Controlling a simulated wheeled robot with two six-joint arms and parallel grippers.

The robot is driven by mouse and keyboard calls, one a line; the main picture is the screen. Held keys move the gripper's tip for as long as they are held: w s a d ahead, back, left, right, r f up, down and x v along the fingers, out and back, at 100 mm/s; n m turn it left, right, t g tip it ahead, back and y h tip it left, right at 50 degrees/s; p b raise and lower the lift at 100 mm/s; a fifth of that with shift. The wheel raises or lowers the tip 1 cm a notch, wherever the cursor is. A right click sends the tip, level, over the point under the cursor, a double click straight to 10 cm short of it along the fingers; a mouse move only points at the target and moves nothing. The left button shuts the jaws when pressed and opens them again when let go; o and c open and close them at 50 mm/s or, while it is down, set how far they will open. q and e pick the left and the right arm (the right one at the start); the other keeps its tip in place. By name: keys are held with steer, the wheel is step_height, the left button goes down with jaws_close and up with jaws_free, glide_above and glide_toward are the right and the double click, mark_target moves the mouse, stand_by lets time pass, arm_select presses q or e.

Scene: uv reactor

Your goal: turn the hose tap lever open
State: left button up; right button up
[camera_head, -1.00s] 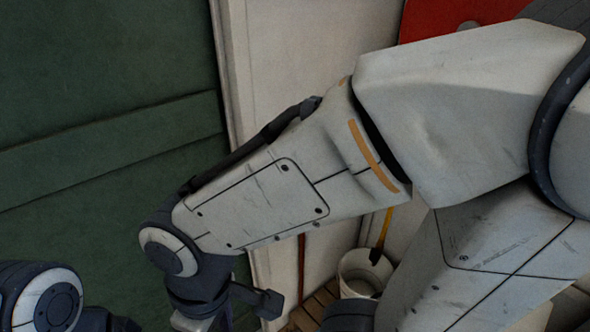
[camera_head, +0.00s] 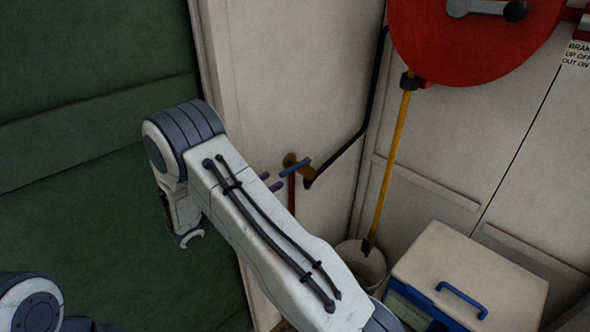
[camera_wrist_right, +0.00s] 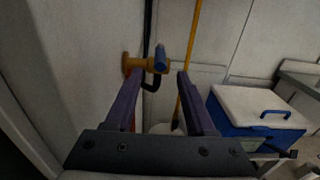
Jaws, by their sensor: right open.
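The hose tap is a brass fitting on the pale wall, in the middle of the head view (camera_head: 291,160) and ahead of the fingers in the right wrist view (camera_wrist_right: 133,64). Its blue lever shows in the head view (camera_head: 296,167) and the right wrist view (camera_wrist_right: 161,58). My right gripper (camera_head: 271,181) is open and empty, mostly hidden behind my forearm in the head view. In the right wrist view its two fingers (camera_wrist_right: 160,82) point at the tap, with the lever in line with the gap. I see no contact. My left gripper is out of view.
A yellow hose (camera_head: 393,150) hangs from a red reel (camera_head: 475,40) into a white bucket (camera_head: 361,262). A blue-and-white cool box (camera_head: 470,275) stands at the right. A dark pipe (camera_head: 342,152) runs beside the tap. A green panel (camera_head: 90,190) fills the left.

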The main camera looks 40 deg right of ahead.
mark_target(300, 165)
steer(key=d+p, duration=0.1)
steer(key=d, duration=0.2)
steer(key=d+p, duration=0.1)
steer(key=d, duration=0.2)
steer(key=d+p, duration=0.1)
steer(key=d, duration=0.2)
steer(key=shift+w+d+r, duration=0.1)
steer(key=shift+w+d, duration=0.05)
steer(key=shift+w, duration=0.15)
steer(key=shift+w+d, duration=0.1)
steer(key=shift+d, duration=0.4)
jaws_close()
stand_by(0.6)
